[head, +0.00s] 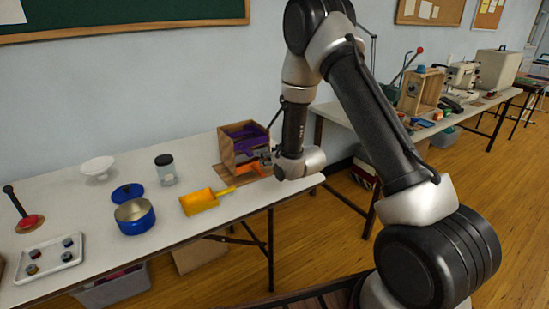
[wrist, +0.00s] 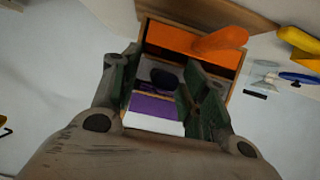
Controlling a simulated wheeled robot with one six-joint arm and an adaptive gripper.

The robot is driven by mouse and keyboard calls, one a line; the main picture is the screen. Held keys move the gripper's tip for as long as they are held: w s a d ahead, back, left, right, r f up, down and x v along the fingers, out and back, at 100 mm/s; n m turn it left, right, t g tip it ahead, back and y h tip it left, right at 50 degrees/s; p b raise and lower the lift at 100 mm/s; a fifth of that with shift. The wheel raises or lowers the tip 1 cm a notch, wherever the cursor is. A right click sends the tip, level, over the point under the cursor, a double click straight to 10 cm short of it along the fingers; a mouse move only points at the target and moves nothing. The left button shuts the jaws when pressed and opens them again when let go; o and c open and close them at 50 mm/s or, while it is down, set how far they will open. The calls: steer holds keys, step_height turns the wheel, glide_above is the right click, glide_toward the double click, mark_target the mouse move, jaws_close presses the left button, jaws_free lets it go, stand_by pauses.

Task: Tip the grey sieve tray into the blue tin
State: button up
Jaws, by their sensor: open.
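The blue tin (head: 134,223) stands upright and open on the white table in the head view, with its blue lid (head: 127,192) lying behind it. A wooden rack (head: 228,152) at the table's right holds purple and orange pieces. The rack (wrist: 236,82) also shows in the wrist view, with a pale grey surface and a dark oval patch inside. My gripper (head: 266,157) is at the rack's open side; its fingers (wrist: 160,75) are apart, with nothing clearly held between them.
A yellow scoop (head: 199,202) lies between tin and rack. A lidded jar (head: 165,170) and a white dish (head: 97,167) stand behind. A pale tray (head: 30,252) with several small pots is at the left. Bare tabletop lies in front of the scoop.

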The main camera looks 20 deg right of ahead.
steer(key=shift+w, duration=0.2)
steer(key=shift+c, duration=0.4)
jaws_close()
steer(key=shift+r, duration=0.15)
steer(key=shift+s, duration=0.1)
